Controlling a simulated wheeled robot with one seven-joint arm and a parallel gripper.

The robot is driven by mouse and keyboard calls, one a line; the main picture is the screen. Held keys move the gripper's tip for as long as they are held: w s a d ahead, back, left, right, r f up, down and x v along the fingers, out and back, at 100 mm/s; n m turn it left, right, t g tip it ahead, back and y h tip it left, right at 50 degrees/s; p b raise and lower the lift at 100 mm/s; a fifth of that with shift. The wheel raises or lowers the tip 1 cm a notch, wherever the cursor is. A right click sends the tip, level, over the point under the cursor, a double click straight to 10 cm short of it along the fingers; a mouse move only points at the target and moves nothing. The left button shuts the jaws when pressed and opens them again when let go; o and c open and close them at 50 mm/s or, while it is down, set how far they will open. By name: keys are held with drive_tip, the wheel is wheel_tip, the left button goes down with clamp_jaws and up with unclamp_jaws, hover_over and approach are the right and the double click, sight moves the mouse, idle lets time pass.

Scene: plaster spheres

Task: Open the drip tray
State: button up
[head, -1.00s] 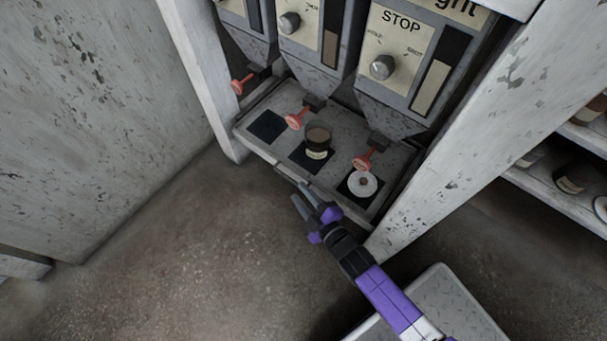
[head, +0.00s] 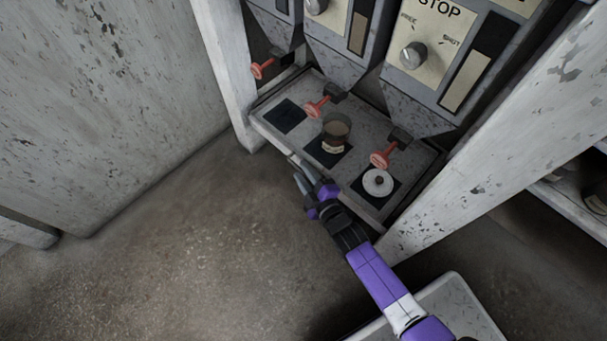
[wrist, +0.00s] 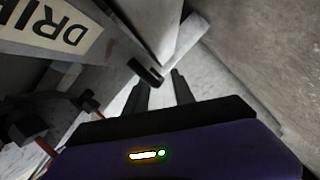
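The drip tray (head: 268,124) is a worn grey ledge with dark square pads, low under the dispensers. In the wrist view, a pale panel with the letters "DRI" (wrist: 60,28) shows at the upper left; the rest of the word is cut off. A pale bar with a dark end (wrist: 146,72) lies just beyond my fingertips; I cannot tell if it is the tray's handle. My gripper (head: 299,172) is at the tray's front edge, purple and black. Its fingers (wrist: 160,82) stand apart with nothing seen between them. Contact with the tray cannot be told.
A brown-filled cup (head: 336,132) stands on the middle pad, and a white round lidded item (head: 378,183) on the right pad. Red taps (head: 318,107) hang above. A pale post (head: 500,130) stands at right, a wall (head: 110,110) at left. Floor in front is clear.

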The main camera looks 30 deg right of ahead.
clamp_jaws()
idle(1.5)
